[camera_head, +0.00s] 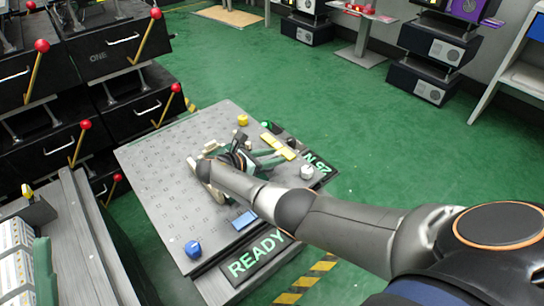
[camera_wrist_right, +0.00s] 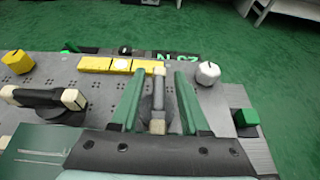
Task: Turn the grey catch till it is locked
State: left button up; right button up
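The grey catch (camera_wrist_right: 158,100) shows in the right wrist view as a short grey lever with beige ends on a dark round base. My right gripper (camera_wrist_right: 160,73) is open. Its two green fingers stand on either side of the catch, with a narrow gap visible on both sides. In the head view the right gripper (camera_head: 272,151) is over the far right part of the grey board (camera_head: 165,165), and my arm hides much of what is near it. The catch is hard to make out there. My left gripper is not seen.
A black lever with beige ends (camera_wrist_right: 45,98), a yellow bar (camera_wrist_right: 118,65), a yellow knob (camera_wrist_right: 17,63), a pale grey knob (camera_wrist_right: 207,73) and a green block (camera_wrist_right: 245,117) surround the gripper. A blue knob (camera_head: 193,249) and READY sign (camera_head: 256,257) lie nearer. Black drawers (camera_head: 120,50) stand left.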

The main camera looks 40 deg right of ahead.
jog(key=shift+a, duration=0.1)
jog(key=p+v, duration=0.2)
jog(key=v, duration=0.9)
jog(key=shift+a, duration=0.1)
jog(key=shift+a+r, duration=0.25)
jog(key=shift+a, duration=0.3)
